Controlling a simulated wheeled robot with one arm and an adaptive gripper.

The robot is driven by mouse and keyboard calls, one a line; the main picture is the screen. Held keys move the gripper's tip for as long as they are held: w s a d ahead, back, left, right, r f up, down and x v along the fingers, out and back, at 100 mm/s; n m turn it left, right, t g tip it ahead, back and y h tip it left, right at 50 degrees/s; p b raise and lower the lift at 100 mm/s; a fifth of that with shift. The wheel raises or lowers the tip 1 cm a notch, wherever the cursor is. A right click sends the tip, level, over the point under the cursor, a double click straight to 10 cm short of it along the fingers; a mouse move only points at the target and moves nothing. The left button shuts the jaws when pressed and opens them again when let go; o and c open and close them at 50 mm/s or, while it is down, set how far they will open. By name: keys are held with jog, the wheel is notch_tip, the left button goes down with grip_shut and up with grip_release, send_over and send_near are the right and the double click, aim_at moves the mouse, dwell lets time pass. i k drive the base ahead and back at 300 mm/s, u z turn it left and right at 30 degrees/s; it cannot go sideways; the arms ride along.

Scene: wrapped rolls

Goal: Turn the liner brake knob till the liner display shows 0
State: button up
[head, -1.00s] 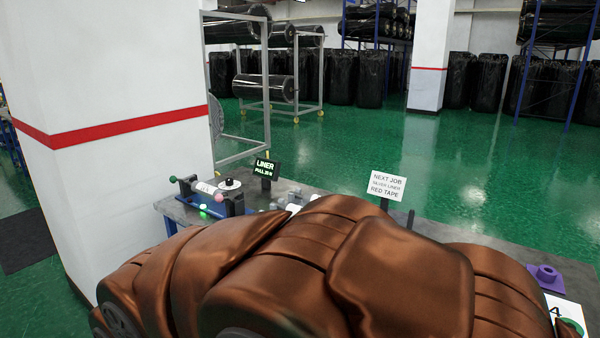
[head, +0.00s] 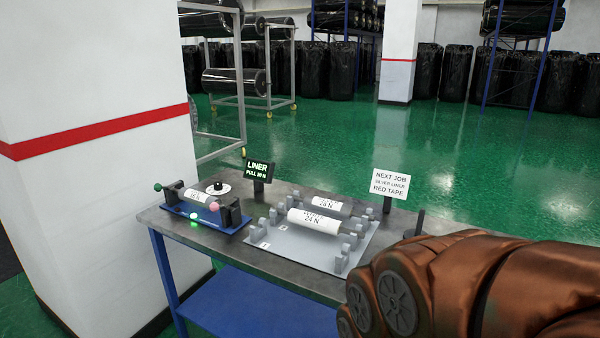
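The liner display (head: 258,170) is a small black sign on a post at the back of the table. It reads LINER, with a pull value in N below whose digits are too small to read surely. A black knob on a round white dial (head: 217,188) sits to its left, behind the blue roll stand (head: 216,226); I take it to be the brake knob. Its pointer setting is too small to read. My gripper is not in view; only my bronze-coloured arm shows at the lower right, well away from the knob and hiding the table's right part.
The blue stand holds a white-labelled roll (head: 199,197), with a lit green lamp (head: 194,216) in front. A grey rack (head: 290,246) holds labelled rolls (head: 317,222). A NEXT JOB sign (head: 390,188) stands behind. A white pillar (head: 85,200) is close at left.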

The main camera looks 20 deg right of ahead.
aim_at(218, 185)
jog(key=u, duration=0.3)
jog(key=i, duration=0.4)
jog(key=u, duration=1.05)
jog(key=i, duration=2.4)
jog(key=z, duration=1.5)
jog(key=i, duration=0.85)
jog(key=z, duration=0.15)
